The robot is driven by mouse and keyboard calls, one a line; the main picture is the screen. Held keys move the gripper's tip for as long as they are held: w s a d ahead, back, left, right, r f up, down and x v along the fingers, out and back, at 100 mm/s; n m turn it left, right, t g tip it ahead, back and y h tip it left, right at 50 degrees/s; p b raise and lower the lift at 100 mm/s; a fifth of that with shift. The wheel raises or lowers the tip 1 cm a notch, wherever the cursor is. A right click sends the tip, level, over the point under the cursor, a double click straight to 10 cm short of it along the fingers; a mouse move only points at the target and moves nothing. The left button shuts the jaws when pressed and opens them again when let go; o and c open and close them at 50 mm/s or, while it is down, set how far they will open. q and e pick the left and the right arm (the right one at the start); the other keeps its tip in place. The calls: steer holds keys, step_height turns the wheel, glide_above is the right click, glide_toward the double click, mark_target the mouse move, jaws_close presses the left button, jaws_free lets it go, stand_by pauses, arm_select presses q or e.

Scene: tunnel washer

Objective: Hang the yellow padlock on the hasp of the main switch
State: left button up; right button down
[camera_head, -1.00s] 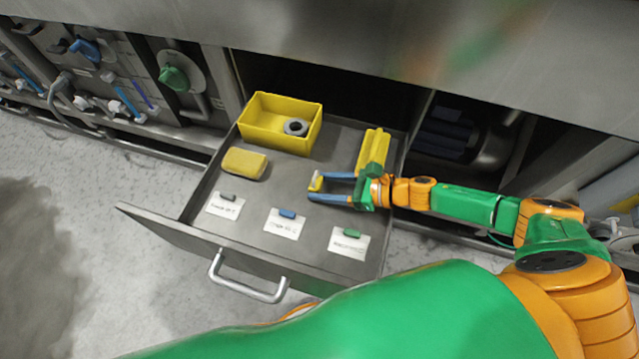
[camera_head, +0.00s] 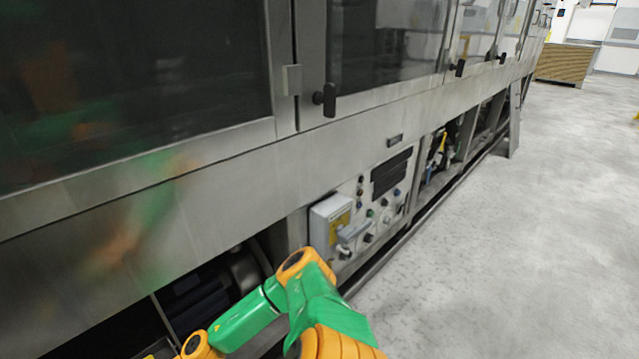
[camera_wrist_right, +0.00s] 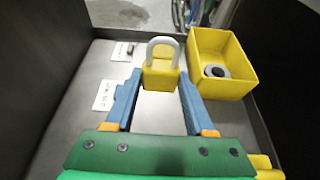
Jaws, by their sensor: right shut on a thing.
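The yellow padlock (camera_wrist_right: 160,78) shows in the right wrist view, its pale grey shackle pointing away from the gripper. My right gripper (camera_wrist_right: 158,88) is shut on the padlock, with a blue finger on each side of its body. It is over the grey drawer (camera_wrist_right: 80,112). In the head view only my right arm shows; its gripper is out of frame. The main switch (camera_head: 332,218) is a grey box with a yellow plate and a grey handle, on the control panel right of the arm. The hasp is too small to make out. My left gripper is not in view.
A yellow bin (camera_wrist_right: 242,88) with a dark-and-grey ring (camera_wrist_right: 215,72) stands in the drawer, right of the padlock. White label cards (camera_wrist_right: 105,95) lie on the left. The panel (camera_head: 375,200) is set beneath the machine's steel beam. Open floor (camera_head: 500,230) lies to the right.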

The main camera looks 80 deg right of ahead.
stand_by(0.4)
steer(key=shift+r, duration=0.1)
steer(key=s+a+r+n+g+y, duration=0.1)
steer(key=s+a+r+n+g, duration=0.25)
steer(key=r, duration=0.75)
steer(key=s+a+r+n+g+y, duration=0.1)
steer(key=s+a+r+n+g, duration=0.25)
steer(key=r, duration=0.65)
steer(key=s+d+f+m+t+h, duration=0.1)
steer(key=d+f+m+t+h, duration=0.15)
steer(key=d+m+t, duration=0.65)
step_height(320, 180, up, 16)
steer(key=d+n+g+p, duration=0.1)
steer(key=d+p, duration=0.1)
steer(key=p, duration=1.8)
steer(key=shift+d+n+p, duration=0.25)
steer(key=shift+n+p, duration=0.05)
steer(key=shift+p, duration=0.05)
